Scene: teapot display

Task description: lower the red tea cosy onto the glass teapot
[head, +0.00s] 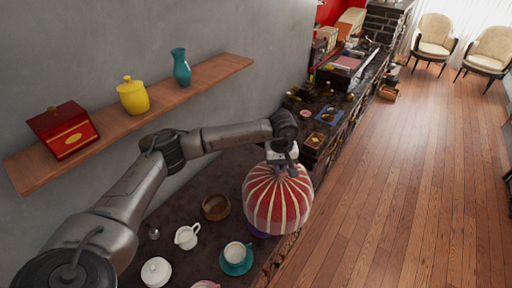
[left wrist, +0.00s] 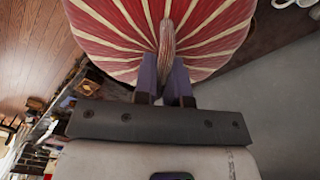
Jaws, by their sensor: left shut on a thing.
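The red tea cosy (head: 277,203) with cream stripes is a dome near the front right edge of the dark table. My left gripper (head: 283,168) is above its top. In the left wrist view my left gripper (left wrist: 165,78) is shut on the striped loop (left wrist: 167,42) at the top of the cosy (left wrist: 110,28). The glass teapot does not show; the cosy hides what is beneath it. A bit of purple (head: 256,231) shows below the cosy's lower left rim. I cannot tell how high the rim is. My right gripper is not in view.
Left of the cosy on the table stand a wooden bowl (head: 216,207), a white creamer (head: 187,237), a white lidded pot (head: 156,271) and a cup on a teal saucer (head: 236,267). A wall shelf (head: 205,79) runs behind my left arm. Wooden floor is open to the right.

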